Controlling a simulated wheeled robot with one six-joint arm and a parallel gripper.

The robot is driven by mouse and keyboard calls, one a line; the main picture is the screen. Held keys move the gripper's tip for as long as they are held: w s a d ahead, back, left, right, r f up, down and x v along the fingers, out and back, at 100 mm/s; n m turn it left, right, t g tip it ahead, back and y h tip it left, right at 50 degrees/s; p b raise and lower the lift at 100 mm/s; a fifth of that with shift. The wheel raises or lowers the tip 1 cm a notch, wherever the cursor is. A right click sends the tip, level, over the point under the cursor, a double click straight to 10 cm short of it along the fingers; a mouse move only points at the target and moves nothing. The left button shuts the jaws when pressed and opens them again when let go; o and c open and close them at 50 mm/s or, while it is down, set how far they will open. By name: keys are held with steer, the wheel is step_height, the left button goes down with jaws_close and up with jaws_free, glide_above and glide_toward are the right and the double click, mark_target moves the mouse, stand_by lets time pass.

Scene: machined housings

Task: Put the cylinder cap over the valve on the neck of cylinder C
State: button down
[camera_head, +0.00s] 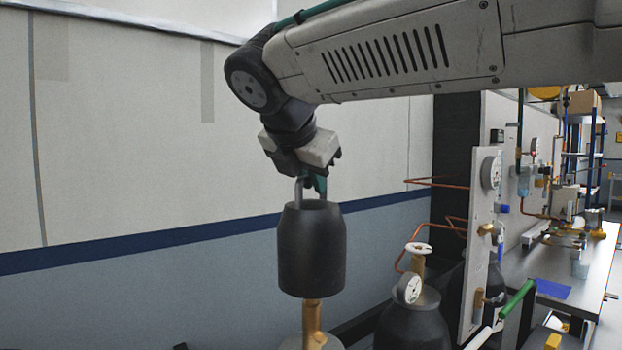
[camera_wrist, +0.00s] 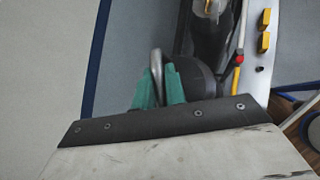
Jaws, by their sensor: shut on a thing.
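The cylinder cap (camera_head: 312,250) is a dark grey, upright sleeve with a metal loop on top. My gripper (camera_head: 309,186) is above it, shut on that loop. In the wrist view, the green fingertips (camera_wrist: 160,88) close on the loop (camera_wrist: 157,62), with the dark cap (camera_wrist: 203,80) beside and below. A brass valve (camera_head: 311,316) shows directly under the cap's lower rim, on a grey cylinder top (camera_head: 291,345) at the picture's bottom edge. The cap hides the valve's upper part; I cannot tell whether it is around it or in front. No cylinder letter is readable.
A dark cylinder (camera_head: 413,328) with a gauge (camera_head: 412,290) and white handwheel (camera_head: 418,248) stands close on the right. Copper pipes (camera_head: 452,222) and a gauge panel (camera_head: 482,245) are behind it. A workbench (camera_head: 575,270) is further right. The wall side at left is clear.

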mark_target(301, 237)
steer(key=shift+f, duration=6.7)
steer(key=c, duration=1.4)
jaws_free()
steer(key=shift+o, duration=0.2)
steer(key=shift+f, duration=0.1)
steer(key=v, duration=0.8)
steer(key=shift+d, duration=0.1)
